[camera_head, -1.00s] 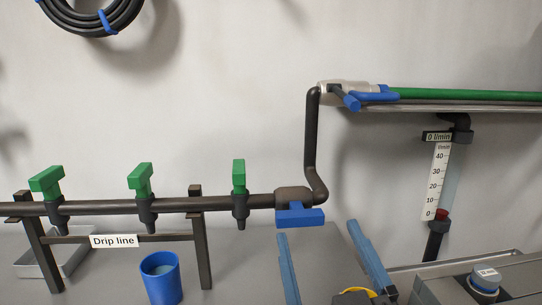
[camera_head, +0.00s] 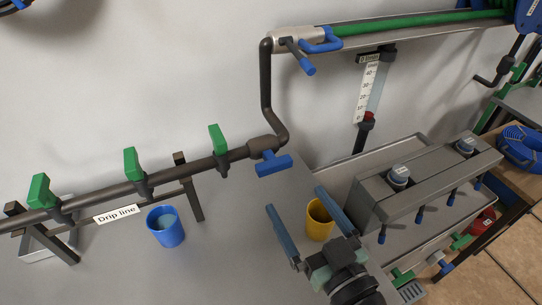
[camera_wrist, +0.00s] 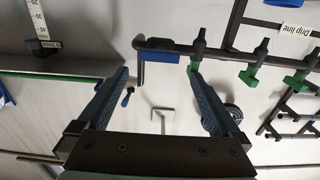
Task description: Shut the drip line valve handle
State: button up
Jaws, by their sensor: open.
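The drip line is a dark pipe (camera_head: 100,197) with a "Drip line" sign (camera_head: 116,214). The blue valve handle (camera_head: 273,165) sits at its right end, below the valve body, and lies roughly along the pipe. In the wrist view, the blue handle (camera_wrist: 160,57) shows at the top centre, beyond and between the fingertips. My gripper (camera_head: 293,198) is open and empty, in front of and below the handle in the head view, apart from it. The wrist view also shows my gripper (camera_wrist: 158,74) with its fingers wide apart.
Several green-handled taps (camera_head: 132,163) stand along the pipe. A blue cup (camera_head: 165,226) is below them, and a yellow cup (camera_head: 319,220) is behind my fingers. A grey box (camera_head: 420,180) with blue levers is at right. A blue-handled valve (camera_head: 300,55) and flow gauge (camera_head: 372,90) are above.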

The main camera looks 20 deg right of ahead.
aim_at(276, 169)
jog(key=w+p, duration=0.1)
jog(key=w, duration=0.4)
jog(key=w+p, duration=0.1)
jog(key=w, duration=0.4)
jog(key=shift+w+a, duration=0.2)
jog(key=shift+w, duration=0.15)
jog(key=c, duration=1.1)
